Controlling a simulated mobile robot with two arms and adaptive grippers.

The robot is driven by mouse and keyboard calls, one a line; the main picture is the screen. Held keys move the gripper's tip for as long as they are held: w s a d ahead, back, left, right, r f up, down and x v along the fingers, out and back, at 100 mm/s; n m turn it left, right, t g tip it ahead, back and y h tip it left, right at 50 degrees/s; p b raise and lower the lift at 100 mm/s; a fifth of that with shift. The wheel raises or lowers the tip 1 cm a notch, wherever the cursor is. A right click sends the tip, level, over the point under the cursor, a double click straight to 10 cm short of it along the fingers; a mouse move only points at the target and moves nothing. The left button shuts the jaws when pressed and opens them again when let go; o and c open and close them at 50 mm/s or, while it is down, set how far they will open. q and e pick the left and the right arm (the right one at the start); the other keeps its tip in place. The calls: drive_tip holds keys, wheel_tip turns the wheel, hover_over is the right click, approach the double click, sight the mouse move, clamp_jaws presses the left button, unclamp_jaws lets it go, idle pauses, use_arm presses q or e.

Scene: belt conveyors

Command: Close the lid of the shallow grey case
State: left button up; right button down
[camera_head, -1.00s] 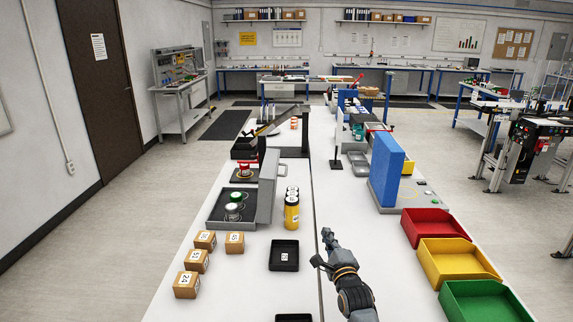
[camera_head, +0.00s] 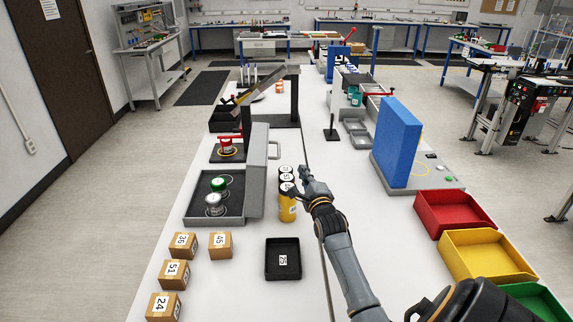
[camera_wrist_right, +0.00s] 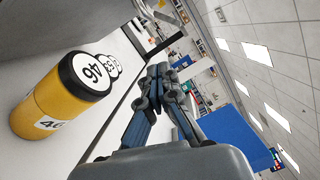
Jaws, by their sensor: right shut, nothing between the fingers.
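The shallow grey case (camera_head: 187,214) lies open on the left part of the white table. Its lid (camera_head: 257,172) stands raised along the case's right side, with a handle (camera_head: 275,150) on its outer face. A green-topped piece (camera_head: 221,185) and a white-topped piece (camera_head: 213,200) are in the dark interior. My right gripper (camera_head: 298,178) is shut and empty, right of the lid, beside the yellow cylinders. Its closed fingers (camera_wrist_right: 160,76) also show in the right wrist view. My left gripper is out of view.
A black tray (camera_head: 282,271) and several numbered boxes (camera_head: 220,245) lie nearer. A blue block (camera_head: 396,145) stands right.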

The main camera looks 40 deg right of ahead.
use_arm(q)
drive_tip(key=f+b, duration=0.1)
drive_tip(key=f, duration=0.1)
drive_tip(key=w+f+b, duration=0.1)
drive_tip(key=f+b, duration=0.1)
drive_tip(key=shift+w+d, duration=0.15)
use_arm(e)
drive_tip(key=w+r, duration=0.1)
drive_tip(key=w, duration=0.6)
drive_tip(key=shift+w, duration=0.4)
drive_tip(key=shift+r, duration=0.15)
